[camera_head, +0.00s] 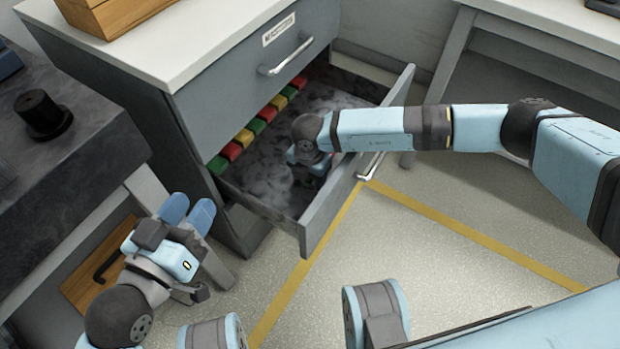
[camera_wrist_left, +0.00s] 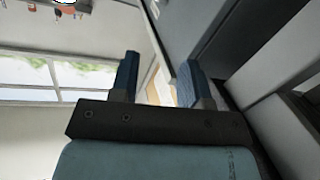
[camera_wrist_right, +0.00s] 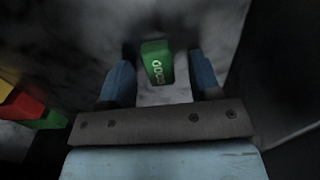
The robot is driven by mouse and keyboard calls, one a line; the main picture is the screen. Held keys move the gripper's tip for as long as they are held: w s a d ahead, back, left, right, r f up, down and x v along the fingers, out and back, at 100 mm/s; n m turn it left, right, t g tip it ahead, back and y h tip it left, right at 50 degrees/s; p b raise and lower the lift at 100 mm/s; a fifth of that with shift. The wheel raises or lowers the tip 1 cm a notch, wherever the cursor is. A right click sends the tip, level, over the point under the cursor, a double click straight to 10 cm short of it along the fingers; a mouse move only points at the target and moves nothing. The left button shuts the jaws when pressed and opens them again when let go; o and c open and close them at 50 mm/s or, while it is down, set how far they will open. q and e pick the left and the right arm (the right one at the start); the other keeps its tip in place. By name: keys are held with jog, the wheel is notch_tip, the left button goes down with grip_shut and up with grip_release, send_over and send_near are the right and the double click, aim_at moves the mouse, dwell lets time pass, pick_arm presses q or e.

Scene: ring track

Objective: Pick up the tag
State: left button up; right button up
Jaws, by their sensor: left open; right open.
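A green tag (camera_wrist_right: 157,62) with pale markings shows in the right wrist view, lying on the grey drawer floor. It appears between the two fingertips of my right gripper (camera_wrist_right: 162,78), with a gap on each side. In the head view my right gripper (camera_head: 308,172) reaches down into the open drawer (camera_head: 335,205); its fingertips and this tag are hidden there. My left gripper (camera_head: 188,211) is open and empty, outside the drawer at the lower left. Its open fingers also show in the left wrist view (camera_wrist_left: 160,80).
A row of red, green and yellow blocks (camera_head: 256,126) lines the drawer's left side. The drawer front with its handle (camera_head: 370,165) stands below my right forearm. A dark bench (camera_head: 70,150) is at the left, and clear floor (camera_head: 400,240) lies in front.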

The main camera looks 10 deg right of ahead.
jog(key=c, duration=1)
